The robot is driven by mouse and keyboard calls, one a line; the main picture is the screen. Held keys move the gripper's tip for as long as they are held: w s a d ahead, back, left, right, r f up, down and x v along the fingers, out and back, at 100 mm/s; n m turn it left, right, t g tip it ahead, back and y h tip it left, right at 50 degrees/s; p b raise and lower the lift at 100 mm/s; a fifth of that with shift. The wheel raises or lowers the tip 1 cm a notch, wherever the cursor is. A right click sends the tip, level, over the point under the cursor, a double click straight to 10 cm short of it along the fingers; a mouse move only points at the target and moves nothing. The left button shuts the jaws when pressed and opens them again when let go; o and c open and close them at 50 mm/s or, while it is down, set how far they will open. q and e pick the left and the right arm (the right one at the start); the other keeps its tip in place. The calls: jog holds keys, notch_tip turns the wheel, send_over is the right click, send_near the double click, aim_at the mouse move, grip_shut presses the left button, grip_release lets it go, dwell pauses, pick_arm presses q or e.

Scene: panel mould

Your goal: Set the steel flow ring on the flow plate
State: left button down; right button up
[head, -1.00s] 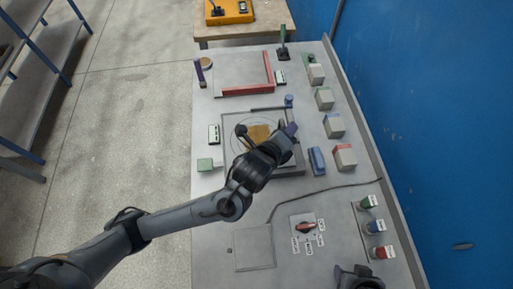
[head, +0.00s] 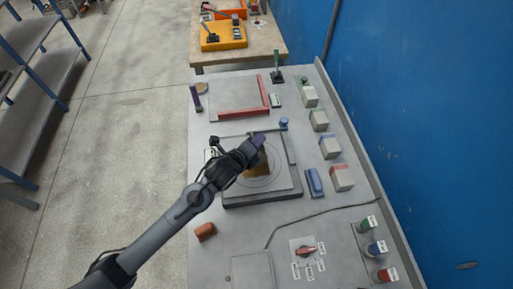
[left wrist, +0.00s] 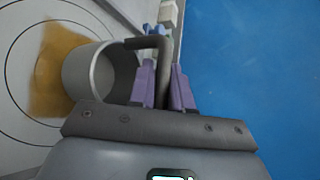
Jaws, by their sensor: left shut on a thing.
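The flow plate (head: 283,182) is a pale square slab with dark concentric circles and a brown patch (head: 262,168) near its middle. My left gripper (head: 258,141) is over the far part of the plate, its purple fingertips facing the far right. In the left wrist view the steel flow ring (left wrist: 92,78) is a grey open cylinder with a bent dark handle (left wrist: 163,58). My left gripper (left wrist: 166,88) is shut on this handle. The ring is beside the brown patch (left wrist: 58,65); I cannot tell whether it touches the plate. My right gripper is out of view.
A blue block (head: 314,182) and several pale blocks (head: 341,178) stand right of the plate. A brown block (head: 205,232), a cable (head: 318,209) and a rotary switch (head: 305,251) are nearer. A blue wall (head: 420,130) bounds the right.

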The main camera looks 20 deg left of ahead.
pick_arm(q)
notch_tip(320, 180, down, 4)
jog(key=shift+r, duration=0.2)
jog(key=shift+f, duration=0.2)
jog(key=c, duration=1.1)
grip_release()
jog(key=shift+o, duration=0.2)
jog(key=shift+r, duration=0.1)
